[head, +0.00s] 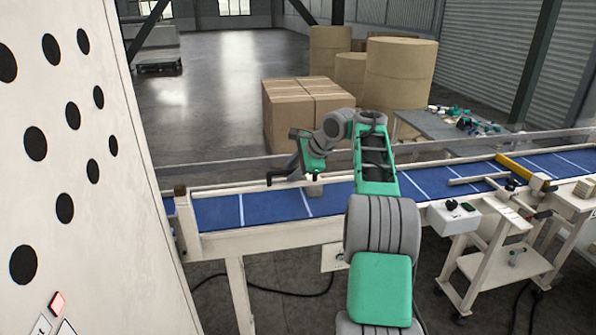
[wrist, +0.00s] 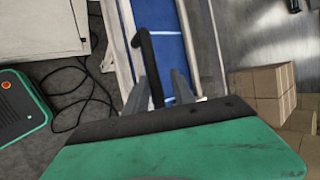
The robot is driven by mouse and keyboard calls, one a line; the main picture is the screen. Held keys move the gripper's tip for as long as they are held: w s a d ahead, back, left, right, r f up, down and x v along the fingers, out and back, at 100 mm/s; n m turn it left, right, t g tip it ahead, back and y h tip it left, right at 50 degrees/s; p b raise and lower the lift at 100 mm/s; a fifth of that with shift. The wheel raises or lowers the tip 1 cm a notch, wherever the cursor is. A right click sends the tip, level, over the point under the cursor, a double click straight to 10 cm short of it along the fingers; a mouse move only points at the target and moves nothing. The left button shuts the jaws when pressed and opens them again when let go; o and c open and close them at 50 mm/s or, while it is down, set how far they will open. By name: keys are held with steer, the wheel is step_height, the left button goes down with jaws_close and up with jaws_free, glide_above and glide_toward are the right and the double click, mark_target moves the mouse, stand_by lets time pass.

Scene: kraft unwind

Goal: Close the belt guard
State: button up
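The blue belt (head: 270,207) runs across the head view in a pale frame; it also shows in the wrist view (wrist: 165,52). I cannot surely tell which part is the belt guard; a yellow bar (head: 524,171) crosses the belt at the right, far from my gripper. My gripper (head: 297,172) is above the belt left of centre. In the wrist view, its grey fingers (wrist: 163,82) are apart. A black hook-shaped piece (wrist: 146,62) projects between them, close to the left finger; whether it is gripped cannot be told.
A tall white panel (head: 85,190) with black holes stands at the left. Cardboard boxes (head: 300,108) and brown rolls (head: 400,72) are behind the belt. A cluttered grey table (head: 430,125) and a white trolley (head: 510,265) are at the right. Open floor (head: 230,70) lies at the back left.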

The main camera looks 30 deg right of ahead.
steer(key=shift+a+f, duration=0.15)
steer(key=shift+f, duration=0.05)
steer(key=v, duration=0.8)
steer(key=shift+r, duration=0.15)
steer(key=shift+w, duration=0.15)
